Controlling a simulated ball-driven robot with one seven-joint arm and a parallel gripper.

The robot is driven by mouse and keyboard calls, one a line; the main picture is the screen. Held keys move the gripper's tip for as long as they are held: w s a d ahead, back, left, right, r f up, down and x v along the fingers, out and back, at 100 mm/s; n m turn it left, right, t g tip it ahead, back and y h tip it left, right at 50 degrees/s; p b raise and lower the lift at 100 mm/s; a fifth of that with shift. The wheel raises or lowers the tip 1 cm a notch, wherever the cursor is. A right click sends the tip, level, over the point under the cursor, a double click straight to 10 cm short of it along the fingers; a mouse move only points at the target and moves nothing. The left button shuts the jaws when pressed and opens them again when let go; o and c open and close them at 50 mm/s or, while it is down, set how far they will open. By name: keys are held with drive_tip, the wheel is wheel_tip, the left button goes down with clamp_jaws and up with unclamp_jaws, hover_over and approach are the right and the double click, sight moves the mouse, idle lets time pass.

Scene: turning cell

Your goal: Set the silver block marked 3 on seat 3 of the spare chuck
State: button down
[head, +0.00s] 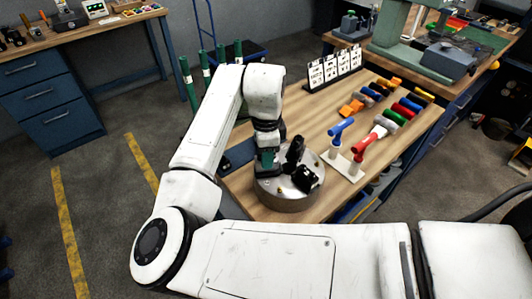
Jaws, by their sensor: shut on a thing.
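The spare chuck (288,201) is a round silver disc near the front left edge of the wooden bench. Two black blocks stand on it, one at the back (295,150) and one at the right (307,180). My gripper (267,163) points down over the chuck's left side, at or just above its top. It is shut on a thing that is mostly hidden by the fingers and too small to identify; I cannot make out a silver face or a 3. I cannot tell whether the held thing touches the chuck. The seat numbers are not readable.
Blue and red handled tools (357,150) on a pale stand are right of the chuck. Several coloured cylinders (392,117) and orange pieces (351,108) lie farther back, near a rack of cards (334,68). Green posts (206,70) rise left of the bench.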

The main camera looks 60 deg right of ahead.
drive_tip(key=shift+f+b, duration=0.35)
drive_tip(key=shift+f, duration=0.3)
idle(0.7)
drive_tip(key=c, duration=0.7)
unclamp_jaws()
drive_tip(key=shift+c, duration=0.2)
wheel_tip(320, 180, up, 11)
drive_tip(key=b, duration=0.1)
drive_tip(key=shift+f, duration=0.1)
